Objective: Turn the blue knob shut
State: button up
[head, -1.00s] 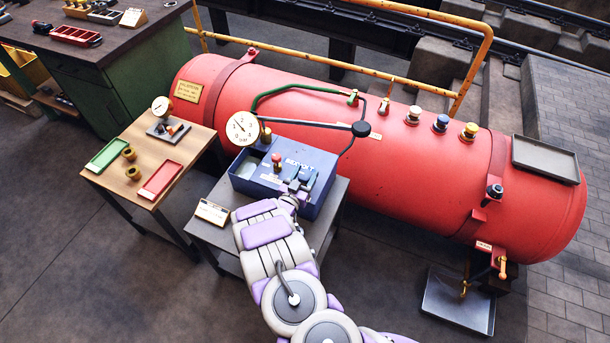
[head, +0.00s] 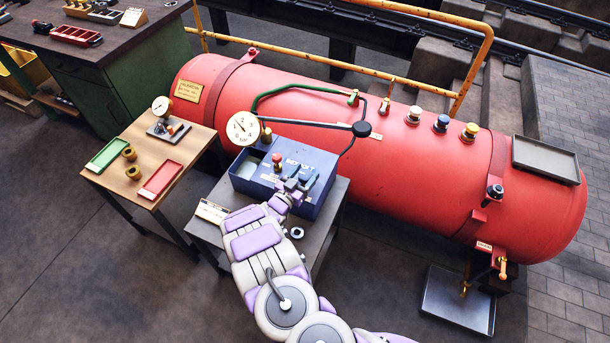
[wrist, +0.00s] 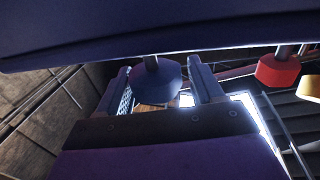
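The blue knob (wrist: 155,82) is a dark, faceted knob on a short stem in the wrist view. It sits between the two fingers of my gripper (wrist: 160,85). The fingers stand apart on either side of it, with a small gap on the right; whether the left finger touches it I cannot tell. In the head view my gripper (head: 299,183) is at the front right of the blue box (head: 316,160), and the blue knob cannot be picked out clearly there.
A red knob (head: 277,158) stands on the box's left part; a red knob (wrist: 278,70) and a yellow knob (wrist: 309,88) show in the wrist view. A gauge (head: 243,128) stands behind the box. The red boiler (head: 400,165) lies close behind. A small dark ring (head: 297,232) lies on the stand.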

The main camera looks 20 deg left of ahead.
jog(key=shift+o, duration=0.7)
jog(key=shift+s, duration=0.15)
jog(key=p+v, duration=0.3)
jog(key=v, duration=1.4)
jog(key=shift+f, duration=0.2)
jog(key=shift+a, duration=0.1)
